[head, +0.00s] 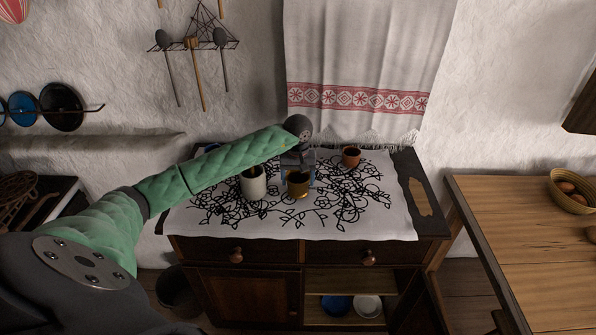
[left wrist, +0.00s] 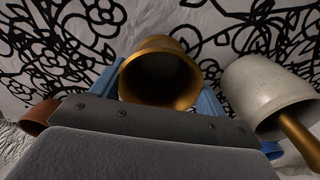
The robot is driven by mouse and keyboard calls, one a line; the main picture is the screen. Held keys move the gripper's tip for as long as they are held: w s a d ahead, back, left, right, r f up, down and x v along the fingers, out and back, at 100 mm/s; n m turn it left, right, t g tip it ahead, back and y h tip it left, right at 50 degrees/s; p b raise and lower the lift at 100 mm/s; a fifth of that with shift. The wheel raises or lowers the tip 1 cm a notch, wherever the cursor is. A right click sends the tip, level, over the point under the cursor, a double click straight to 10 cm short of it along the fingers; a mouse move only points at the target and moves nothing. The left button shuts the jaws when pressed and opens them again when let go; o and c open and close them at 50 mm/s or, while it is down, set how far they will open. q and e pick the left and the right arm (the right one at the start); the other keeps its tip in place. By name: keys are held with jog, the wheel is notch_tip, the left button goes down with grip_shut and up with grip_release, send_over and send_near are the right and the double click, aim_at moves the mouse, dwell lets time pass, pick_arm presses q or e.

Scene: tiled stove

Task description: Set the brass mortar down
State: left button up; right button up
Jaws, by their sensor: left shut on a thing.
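The brass mortar (head: 298,188) is over the patterned white cloth on the cabinet, between a pale pot and a small terracotta cup. My left gripper (head: 299,172) reaches it from behind, its blue fingers on either side, shut on it. In the left wrist view the mortar (left wrist: 160,76) shows its dark open mouth between the blue fingers (left wrist: 160,95). It looks about upright. Whether its base touches the cloth I cannot tell. My right gripper is not in view.
The pale pot (head: 253,187) stands close left of the mortar, with a brass-coloured handle (left wrist: 299,138) sticking out. The terracotta cup (head: 351,159) stands behind right. The cloth (head: 385,218) is free at the front and right. A wooden table (head: 530,240) stands at the right.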

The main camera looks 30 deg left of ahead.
pick_arm(q)
jog(key=shift+f, duration=0.15)
dwell(0.4)
jog(key=shift+f, duration=0.1)
jog(key=o, duration=1.9)
